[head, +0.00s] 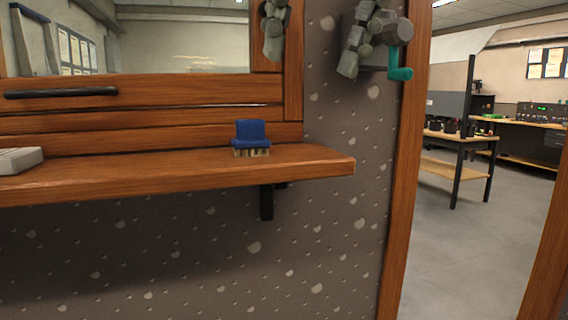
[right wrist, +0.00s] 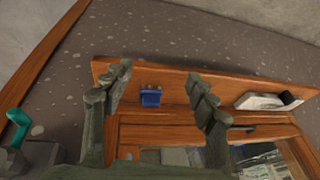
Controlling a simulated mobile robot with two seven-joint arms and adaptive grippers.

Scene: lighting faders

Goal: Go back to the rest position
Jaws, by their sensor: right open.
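My right gripper (head: 311,60) hangs at the top of the head view, its two dark grey fingers spread wide apart with nothing between them. The right wrist view also shows its fingers (right wrist: 163,88) apart and empty. Beyond them in that view is a wooden shelf (right wrist: 175,85) with a small blue brush (right wrist: 151,97). In the head view the brush (head: 251,134) stands bristles down on the shelf (head: 190,178), below the gripper and apart from it. My left gripper is in neither view.
A teal-handled crank (head: 400,73) on a grey body is close to the right finger in the head view. A pale grey object (head: 20,160) lies at the shelf's left end. A window with a black handle (head: 60,92) is above. Open floor (head: 455,255) shows through the doorway.

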